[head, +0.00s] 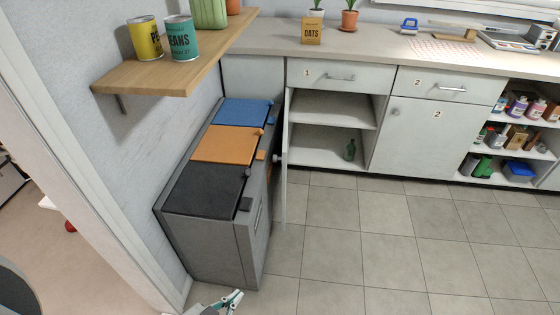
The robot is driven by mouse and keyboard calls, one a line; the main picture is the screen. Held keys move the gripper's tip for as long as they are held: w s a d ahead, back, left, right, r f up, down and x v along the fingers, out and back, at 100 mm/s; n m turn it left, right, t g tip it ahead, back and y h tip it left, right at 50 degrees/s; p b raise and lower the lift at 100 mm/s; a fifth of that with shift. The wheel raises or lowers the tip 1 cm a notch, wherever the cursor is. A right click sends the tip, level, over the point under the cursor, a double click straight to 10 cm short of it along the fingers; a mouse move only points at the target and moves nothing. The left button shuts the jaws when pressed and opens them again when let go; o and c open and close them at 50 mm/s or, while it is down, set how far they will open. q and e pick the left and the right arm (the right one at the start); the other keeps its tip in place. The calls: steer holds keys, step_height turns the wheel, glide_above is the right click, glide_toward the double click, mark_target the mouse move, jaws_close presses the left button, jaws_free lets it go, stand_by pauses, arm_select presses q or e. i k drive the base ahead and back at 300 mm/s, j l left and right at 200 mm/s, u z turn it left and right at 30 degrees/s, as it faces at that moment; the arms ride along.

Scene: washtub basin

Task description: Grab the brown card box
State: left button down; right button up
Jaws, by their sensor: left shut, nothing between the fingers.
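A small brown box (311,31) labelled OATS stands upright near the front edge of the counter (385,45), above the drawer marked 1. It is the clearest brown card box in view. My left gripper (236,298) shows at the bottom edge of the head view, in front of the grey bin unit. It is shut and empty, low and far from the box. My right gripper is not in view.
A grey bin unit (240,250) with black, orange and blue lids stands by the left wall. A wooden shelf (160,76) with cans juts out above it. A cabinet door (284,160) stands open. The tiled floor (400,240) is clear.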

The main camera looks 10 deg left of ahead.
mark_target(310, 26)
steer(key=k+j, duration=0.1)
steer(key=j, duration=0.2)
steer(key=k+j+z, duration=0.15)
steer(key=j, duration=0.15)
steer(key=k+j, duration=0.1)
steer(key=j, duration=0.7)
steer(key=k+j+z, duration=0.1)
steer(key=j, duration=0.35)
steer(key=k+j, duration=0.1)
steer(key=j, duration=0.4)
steer(key=i+l+z, duration=0.1)
steer(key=l, duration=0.25)
steer(key=i+l+z, duration=0.15)
steer(key=l, duration=0.2)
steer(key=i+l+z, duration=0.1)
steer(key=l, duration=0.25)
steer(key=i+l+z, duration=0.1)
steer(key=l, duration=0.2)
steer(key=i+l+z, duration=0.75)
steer(key=i+u, duration=0.35)
steer(key=i, duration=0.35)
steer(key=i+l+u, duration=0.3)
steer(key=i, duration=0.35)
steer(key=i+j, duration=0.05)
steer(key=j, duration=0.05)
